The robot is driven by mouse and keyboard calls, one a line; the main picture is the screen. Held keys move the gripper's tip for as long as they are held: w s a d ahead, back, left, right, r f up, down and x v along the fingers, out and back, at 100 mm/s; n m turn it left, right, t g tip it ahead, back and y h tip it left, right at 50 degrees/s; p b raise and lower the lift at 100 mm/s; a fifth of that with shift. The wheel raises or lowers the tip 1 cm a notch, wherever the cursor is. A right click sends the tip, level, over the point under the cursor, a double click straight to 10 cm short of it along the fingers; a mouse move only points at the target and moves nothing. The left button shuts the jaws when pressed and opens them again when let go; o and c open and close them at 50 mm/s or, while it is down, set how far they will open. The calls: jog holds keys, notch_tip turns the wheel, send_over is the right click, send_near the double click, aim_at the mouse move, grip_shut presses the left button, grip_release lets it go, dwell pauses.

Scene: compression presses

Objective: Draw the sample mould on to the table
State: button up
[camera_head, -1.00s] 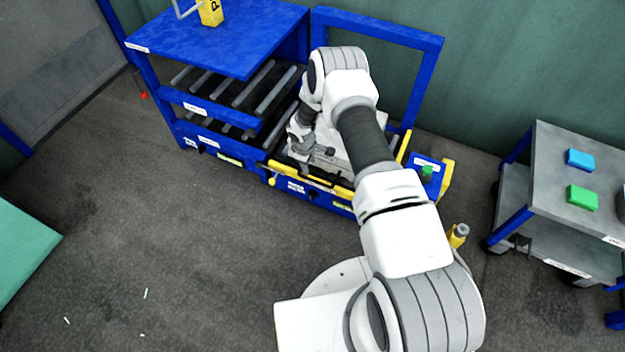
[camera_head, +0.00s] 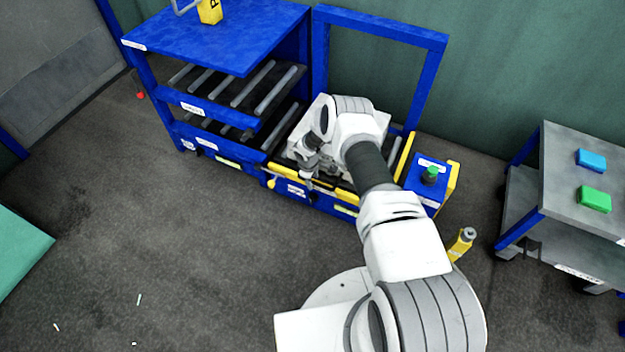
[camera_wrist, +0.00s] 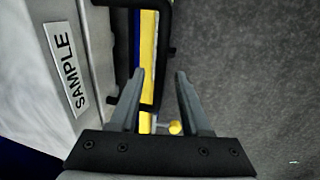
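The sample mould, a pale block, (camera_head: 312,114) sits on the low blue roller table (camera_head: 345,207) with yellow rails, partly hidden by my arm. In the wrist view the mould (camera_wrist: 30,62) fills the left side with its SAMPLE label. A black bar handle (camera_wrist: 165,25) stands out beside it. My gripper (camera_wrist: 160,72) is open, its two fingers apart. The handle shows between and beyond the fingertips; I cannot tell whether they touch it. In the head view my gripper (camera_head: 306,174) is at the mould's front left side, near the yellow rail.
A blue press frame with rollers (camera_head: 262,88) adjoins the table on the left. A green button (camera_head: 431,173) sits on a blue box at the table's right end. A grey cart (camera_head: 555,165) with blue and green blocks stands far right.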

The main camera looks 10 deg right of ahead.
grip_shut()
dwell(1.3)
